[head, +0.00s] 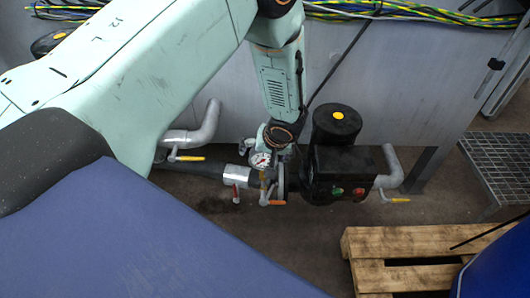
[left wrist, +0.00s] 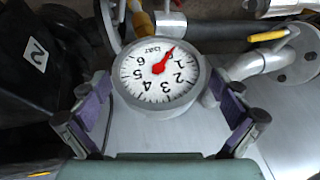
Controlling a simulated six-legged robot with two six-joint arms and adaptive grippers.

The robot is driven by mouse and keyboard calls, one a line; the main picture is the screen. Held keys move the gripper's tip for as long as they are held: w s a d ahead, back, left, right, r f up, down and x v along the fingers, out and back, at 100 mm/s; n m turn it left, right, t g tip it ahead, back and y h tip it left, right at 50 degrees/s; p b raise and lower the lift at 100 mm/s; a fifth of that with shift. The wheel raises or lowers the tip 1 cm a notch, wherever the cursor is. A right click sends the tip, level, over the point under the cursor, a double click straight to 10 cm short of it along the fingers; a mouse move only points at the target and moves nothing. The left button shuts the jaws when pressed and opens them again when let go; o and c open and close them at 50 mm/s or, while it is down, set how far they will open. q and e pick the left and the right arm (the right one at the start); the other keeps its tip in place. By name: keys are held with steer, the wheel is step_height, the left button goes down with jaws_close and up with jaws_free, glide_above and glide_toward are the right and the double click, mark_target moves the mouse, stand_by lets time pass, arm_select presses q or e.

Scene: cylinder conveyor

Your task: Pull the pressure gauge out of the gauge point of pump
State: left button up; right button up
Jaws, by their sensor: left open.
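The pressure gauge (head: 260,159) has a round white dial and sits on the pipework at the left side of the black pump (head: 345,166). My left gripper (left wrist: 162,95) is open, with one purple-padded finger on each side of the gauge. Whether the pads touch the gauge rim is not clear. In the head view my left gripper (head: 276,140) is just above the gauge and partly hidden by its own wrist. The gauge's stem is hidden under the dial.
Grey pipes with yellow-handled valves (head: 188,158) run left of the pump, and another valve (head: 397,200) is on its right. A wooden pallet (head: 400,243) lies at the lower right. A grey wall stands behind.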

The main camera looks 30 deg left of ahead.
arm_select(q)
steer(key=shift+d, duration=0.1)
steer(key=shift+s+r, duration=0.1)
steer(key=c, duration=1.8)
